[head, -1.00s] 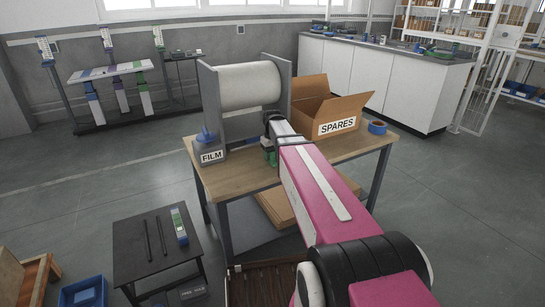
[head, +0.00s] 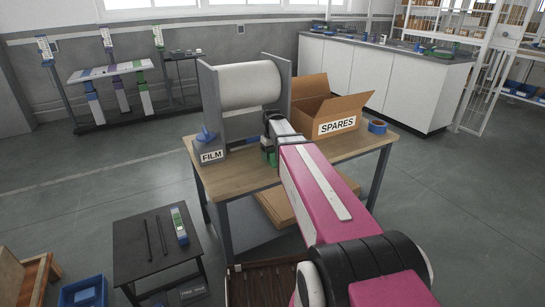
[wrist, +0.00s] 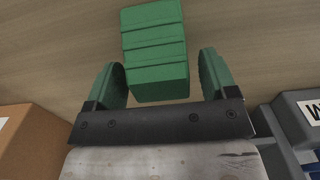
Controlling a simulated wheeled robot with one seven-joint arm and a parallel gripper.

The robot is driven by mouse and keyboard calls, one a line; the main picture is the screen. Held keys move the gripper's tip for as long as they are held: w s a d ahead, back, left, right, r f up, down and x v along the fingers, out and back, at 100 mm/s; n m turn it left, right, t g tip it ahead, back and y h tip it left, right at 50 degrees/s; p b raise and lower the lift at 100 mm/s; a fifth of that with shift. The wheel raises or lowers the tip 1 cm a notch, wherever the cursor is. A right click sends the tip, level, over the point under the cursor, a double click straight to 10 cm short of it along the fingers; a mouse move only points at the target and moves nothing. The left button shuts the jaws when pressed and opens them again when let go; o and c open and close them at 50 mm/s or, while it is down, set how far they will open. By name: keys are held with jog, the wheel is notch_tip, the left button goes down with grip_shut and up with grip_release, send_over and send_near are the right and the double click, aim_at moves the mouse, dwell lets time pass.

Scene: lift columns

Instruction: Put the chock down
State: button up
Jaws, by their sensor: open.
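The green chock (wrist: 156,50), a ridged block, lies on the wooden tabletop in the wrist view, between the two fingers of my gripper (wrist: 163,68). The fingers are spread, with a visible gap on both sides of the chock. In the head view my gripper (head: 269,152) is low over the workbench (head: 235,178), in front of the large white roll. My arm hides most of that spot there, and I cannot tell the chock from the green fingers.
The white roll (head: 248,85) stands in a grey frame behind my gripper. A grey FILM container (head: 210,152) is to the left. The open SPARES carton (head: 338,127) and a blue tape roll (head: 377,127) are to the right. The bench's front left is clear.

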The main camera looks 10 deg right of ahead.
aim_at(274, 151)
notch_tip(274, 151, up, 11)
jog(key=shift+f, duration=0.1)
jog(key=shift+o, duration=0.4)
jog(key=shift+w+d+f, duration=0.1)
jog(key=shift+d+f, duration=0.35)
jog(key=shift+f, duration=0.1)
jog(key=shift+a+f, duration=0.1)
jog(key=shift+f, duration=2.65)
jog(key=shift+a+f, duration=0.2)
jog(key=shift+f, duration=1.1)
jog(key=shift+a+f, duration=0.15)
jog(key=shift+f, duration=1.15)
jog(key=c, duration=1.2)
